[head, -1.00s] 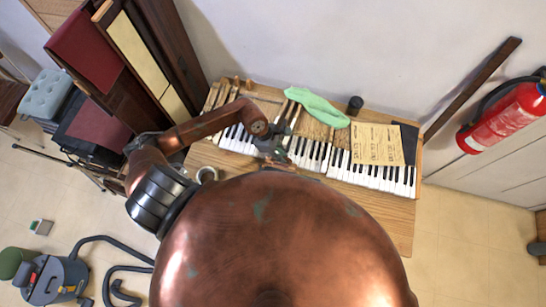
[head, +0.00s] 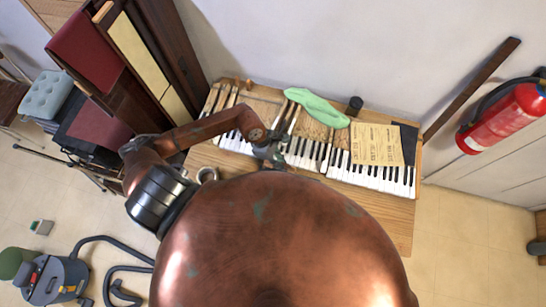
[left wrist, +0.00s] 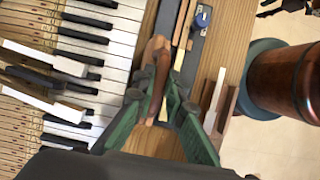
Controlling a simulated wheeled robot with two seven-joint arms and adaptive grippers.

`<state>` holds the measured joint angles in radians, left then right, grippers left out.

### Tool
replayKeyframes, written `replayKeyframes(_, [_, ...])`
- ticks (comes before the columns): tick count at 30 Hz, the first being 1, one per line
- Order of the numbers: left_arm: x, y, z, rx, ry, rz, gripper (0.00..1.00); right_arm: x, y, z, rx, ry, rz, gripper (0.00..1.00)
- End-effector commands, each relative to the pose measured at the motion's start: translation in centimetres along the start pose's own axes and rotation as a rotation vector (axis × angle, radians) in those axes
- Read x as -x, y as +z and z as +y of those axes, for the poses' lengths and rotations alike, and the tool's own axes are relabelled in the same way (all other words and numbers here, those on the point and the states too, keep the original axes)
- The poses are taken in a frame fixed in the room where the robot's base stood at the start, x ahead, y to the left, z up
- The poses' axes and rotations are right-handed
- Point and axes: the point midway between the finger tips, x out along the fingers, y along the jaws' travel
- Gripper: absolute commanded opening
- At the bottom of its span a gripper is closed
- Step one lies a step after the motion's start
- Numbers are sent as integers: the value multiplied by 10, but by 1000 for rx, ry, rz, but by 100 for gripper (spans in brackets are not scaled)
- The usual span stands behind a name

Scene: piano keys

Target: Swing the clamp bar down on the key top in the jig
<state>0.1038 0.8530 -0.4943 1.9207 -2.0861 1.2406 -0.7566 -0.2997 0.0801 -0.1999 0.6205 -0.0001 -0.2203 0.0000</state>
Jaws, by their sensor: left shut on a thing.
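In the left wrist view the green fingers of my left gripper (left wrist: 154,94) are shut on a rounded brown wooden piece (left wrist: 157,52), which looks like the clamp bar. It stands beside the white piano keys (left wrist: 112,45). The key top in the jig is mostly hidden by the fingers and bar. In the head view my left gripper (head: 270,154) is over the keyboard's front edge. My right gripper is not in view.
A wooden holder (left wrist: 228,108) with a pale strip lies right of the gripper. Several raised keys (left wrist: 45,57) stick up at left.

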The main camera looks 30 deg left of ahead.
Motion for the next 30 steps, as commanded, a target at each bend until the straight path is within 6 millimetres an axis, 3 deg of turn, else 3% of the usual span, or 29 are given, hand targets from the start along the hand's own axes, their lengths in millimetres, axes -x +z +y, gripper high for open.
replayKeyframes(15, [-4,-1,-22,-1,-2,-1,2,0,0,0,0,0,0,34])
replayKeyframes(30, [-6,-2,-27,0,-2,-1,2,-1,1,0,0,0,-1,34])
